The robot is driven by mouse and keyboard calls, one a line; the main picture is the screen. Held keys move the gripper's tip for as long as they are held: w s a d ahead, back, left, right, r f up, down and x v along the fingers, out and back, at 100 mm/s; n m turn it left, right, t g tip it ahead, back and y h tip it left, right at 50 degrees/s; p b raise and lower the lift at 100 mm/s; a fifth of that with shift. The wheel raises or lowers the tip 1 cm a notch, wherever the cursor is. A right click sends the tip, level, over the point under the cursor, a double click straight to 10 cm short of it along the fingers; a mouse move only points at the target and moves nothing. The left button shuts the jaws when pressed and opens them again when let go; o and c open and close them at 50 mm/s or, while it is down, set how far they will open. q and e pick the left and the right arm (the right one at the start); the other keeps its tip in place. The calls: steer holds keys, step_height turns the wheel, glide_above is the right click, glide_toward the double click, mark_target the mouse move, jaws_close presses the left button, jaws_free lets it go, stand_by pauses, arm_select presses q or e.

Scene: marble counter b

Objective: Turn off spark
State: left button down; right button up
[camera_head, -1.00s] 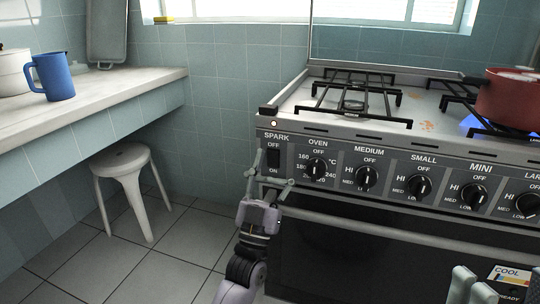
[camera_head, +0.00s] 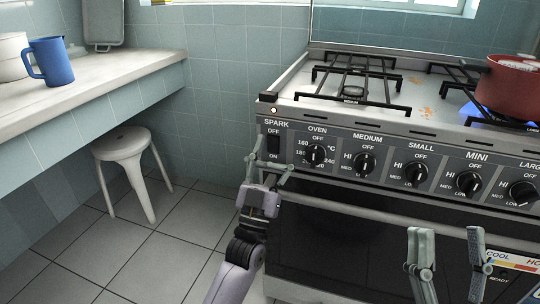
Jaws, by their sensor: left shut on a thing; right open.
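The spark switch (camera_head: 273,146) is a black rocker on the stove's front panel at the left end, with OFF above it and ON below. I cannot tell which way it is pressed. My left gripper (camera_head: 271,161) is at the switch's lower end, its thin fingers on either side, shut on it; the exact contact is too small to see. My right gripper (camera_head: 447,230) is open and empty in front of the oven door at the lower right, away from the switch.
Several knobs, beginning with the oven knob (camera_head: 315,154), run right of the switch. The oven handle (camera_head: 345,211) crosses below. A red pot (camera_head: 508,88) stands over a blue flame. A white stool (camera_head: 125,146) and a counter with a blue mug (camera_head: 52,62) are left.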

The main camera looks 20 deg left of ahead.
steer(key=shift+s+r, duration=0.1)
stand_by(0.7)
arm_select(q)
steer(key=shift+w, duration=0.4)
arm_select(e)
steer(key=shift+r, duration=0.15)
arm_select(q)
steer(key=shift+s, duration=0.1)
stand_by(0.4)
